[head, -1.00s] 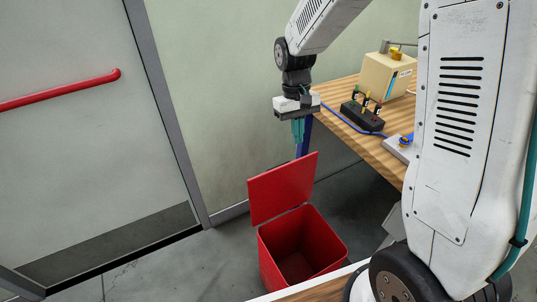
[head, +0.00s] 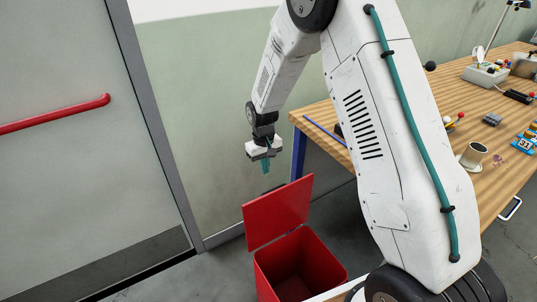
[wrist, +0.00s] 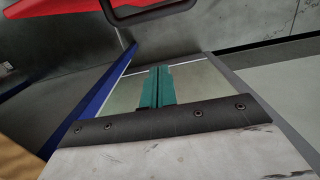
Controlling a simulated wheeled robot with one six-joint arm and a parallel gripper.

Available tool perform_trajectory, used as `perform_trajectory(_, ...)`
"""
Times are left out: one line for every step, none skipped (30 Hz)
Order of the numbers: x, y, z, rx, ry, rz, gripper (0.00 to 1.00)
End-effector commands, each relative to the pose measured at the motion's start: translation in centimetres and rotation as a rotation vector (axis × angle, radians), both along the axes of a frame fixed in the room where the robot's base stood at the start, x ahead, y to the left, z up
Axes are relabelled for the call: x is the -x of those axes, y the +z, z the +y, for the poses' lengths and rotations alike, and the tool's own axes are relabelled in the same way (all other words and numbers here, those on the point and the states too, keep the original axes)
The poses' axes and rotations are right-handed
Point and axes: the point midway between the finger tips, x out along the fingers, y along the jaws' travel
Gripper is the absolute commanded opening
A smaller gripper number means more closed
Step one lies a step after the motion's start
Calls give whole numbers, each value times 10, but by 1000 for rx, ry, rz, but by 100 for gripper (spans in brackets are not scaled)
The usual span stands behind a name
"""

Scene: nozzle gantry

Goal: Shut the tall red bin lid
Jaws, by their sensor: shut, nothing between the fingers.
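The tall red bin (head: 298,262) stands on the floor in the head view, its inside visible from above. Its red lid (head: 278,212) is open, tilted up at the back edge. My gripper (head: 266,168) points down, shut and empty, above and behind the raised lid, apart from it in the picture. In the wrist view the teal fingers of my gripper (wrist: 157,88) are together. A red part with a dark rim shows at the top left of the wrist view; I cannot tell exactly which part of the bin it is.
A wooden table (head: 322,117) with a blue leg (head: 298,155) stands right of the bin. It carries a cup (head: 473,154) and several small items. A grey door with a red bar (head: 55,115) is at the left. Grey floor (head: 215,272) is clear left of the bin.

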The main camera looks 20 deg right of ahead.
Motion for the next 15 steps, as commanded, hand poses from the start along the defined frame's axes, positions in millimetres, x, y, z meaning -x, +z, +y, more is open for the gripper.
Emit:
perform_trajectory(2, -12, -1, 1, -1, 5, 0)
perform_trajectory(2, -18, -1, 1, -1, 3, 0)
perform_trajectory(5, -23, -1, 1, -1, 4, 0)
perform_trajectory(11, -21, -3, 1, -2, 2, 0)
perform_trajectory(16, -21, -4, 0, -2, 1, 0)
perform_trajectory(22, -22, -5, 1, -2, 2, 0)
perform_trajectory(25, -23, -6, 1, -2, 2, 0)
perform_trajectory(29, -23, -6, 0, -2, 1, 0)
perform_trajectory(32, -24, -7, 0, -2, 1, 0)
perform_trajectory(34, -24, -8, 0, -2, 1, 0)
perform_trajectory(36, -24, -8, 0, -3, 1, 0)
perform_trajectory(38, -25, -9, 0, -3, 1, 0)
perform_trajectory(39, -25, -10, 0, -3, 1, 0)
perform_trajectory(40, -25, -10, 0, -4, 0, 0)
perform_trajectory(40, -25, -10, 0, -4, 0, 0)
